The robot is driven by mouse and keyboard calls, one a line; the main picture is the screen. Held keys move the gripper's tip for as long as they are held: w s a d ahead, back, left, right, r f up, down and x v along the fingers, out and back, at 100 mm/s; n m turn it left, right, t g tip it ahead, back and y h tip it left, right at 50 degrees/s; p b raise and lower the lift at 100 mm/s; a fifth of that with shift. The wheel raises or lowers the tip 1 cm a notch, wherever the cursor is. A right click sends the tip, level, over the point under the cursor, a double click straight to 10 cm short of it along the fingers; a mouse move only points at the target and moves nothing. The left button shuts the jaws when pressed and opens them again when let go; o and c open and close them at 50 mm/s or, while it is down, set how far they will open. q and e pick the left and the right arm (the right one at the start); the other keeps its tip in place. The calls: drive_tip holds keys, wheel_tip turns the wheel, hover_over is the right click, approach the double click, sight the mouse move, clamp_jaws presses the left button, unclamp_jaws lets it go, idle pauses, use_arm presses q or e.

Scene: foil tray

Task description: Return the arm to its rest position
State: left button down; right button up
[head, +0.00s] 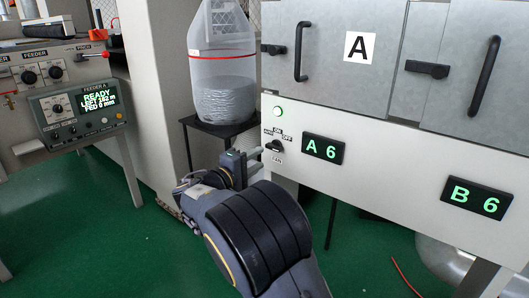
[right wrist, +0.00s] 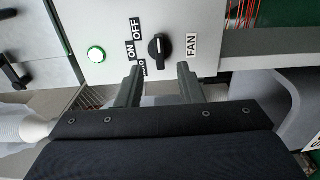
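My right gripper (head: 256,157) is in front of the white panel beside the black fan knob (head: 275,146). In the right wrist view my right gripper (right wrist: 160,67) has its two fingers apart with nothing between them. The knob (right wrist: 160,48) shows just beyond the fingertips, and a gap seems to separate them. Labels ON, OFF and FAN surround the knob; I cannot tell its exact setting. A lit green lamp (head: 278,112) is above it. My left gripper is not in view.
Cabinet doors with black handles (head: 301,52) rise above the panel (head: 385,195). Displays read A 6 (head: 322,148) and B 6 (head: 477,199). A bagged container (head: 224,90) stands on a small black stand (head: 218,127). The feeder unit (head: 80,105) is left; green floor is open between.

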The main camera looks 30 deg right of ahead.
drive_tip(key=shift+s+a, duration=0.2)
drive_tip(key=shift+a, duration=0.25)
drive_tip(key=s+d+f+m+g+y, duration=0.25)
drive_tip(key=s+f+y, duration=0.25)
drive_tip(key=s+f, duration=0.25)
drive_tip(key=s+d+f+m+g+y, duration=0.1)
drive_tip(key=s+d+f+g+y, duration=0.35)
drive_tip(key=s, duration=0.45)
drive_tip(key=s+a+m+t+y, duration=0.3)
drive_tip(key=s+a+t+y, duration=0.3)
drive_tip(key=s+a+y, duration=0.85)
drive_tip(key=s+a+r+h+p, duration=0.1)
drive_tip(key=r+p, duration=1.4)
drive_tip(key=p, duration=0.1)
drive_tip(key=s+a+r+h+p, duration=0.1)
drive_tip(key=s+r+h+p, duration=0.1)
drive_tip(key=r+p, duration=1.4)
drive_tip(key=shift+r+h, duration=0.15)
drive_tip(key=shift+h, duration=0.15)
drive_tip(key=shift+s+a, duration=0.1)
